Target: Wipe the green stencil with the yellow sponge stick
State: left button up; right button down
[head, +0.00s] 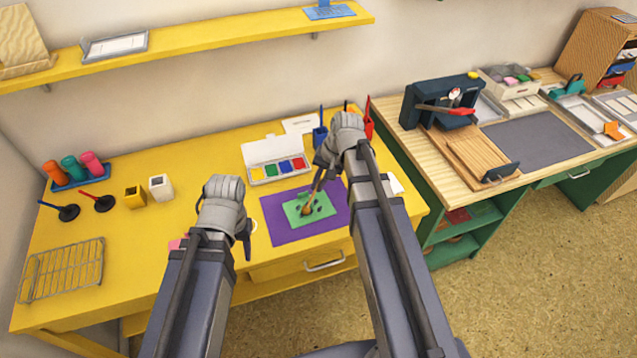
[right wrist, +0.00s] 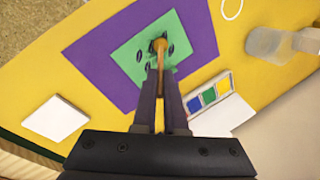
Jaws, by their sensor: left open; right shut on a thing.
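The green stencil (head: 323,212) with dark leaf-shaped holes lies flat on the purple mat (head: 282,231); both also show in the right wrist view, the stencil (right wrist: 129,55) and the mat (right wrist: 200,32). My right gripper (head: 321,172) is above the stencil, shut on the yellow-brown sponge stick (head: 314,190). The stick points down and its brownish head is over or on the stencil; I cannot tell if it touches. It also shows in the right wrist view (right wrist: 160,58) between the fingers (right wrist: 160,85). My left gripper (head: 246,240) is open and empty, left of the mat.
A paint box (head: 277,169) with several colours stands behind the mat. A blue cup (head: 320,138) and a red cup (head: 368,127) stand behind my right gripper. A white block (right wrist: 56,118) lies beside the mat. The yellow table's left middle is mostly clear.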

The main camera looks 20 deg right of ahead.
jog(key=shift+a, duration=0.2)
jog(key=shift+a, duration=0.45)
jog(key=shift+s+a, duration=0.15)
jog(key=shift+a, duration=0.45)
jog(key=shift+d, duration=0.1)
jog(key=shift+d, duration=0.55)
jog(key=shift+d, duration=0.6)
jog(key=shift+a, duration=0.1)
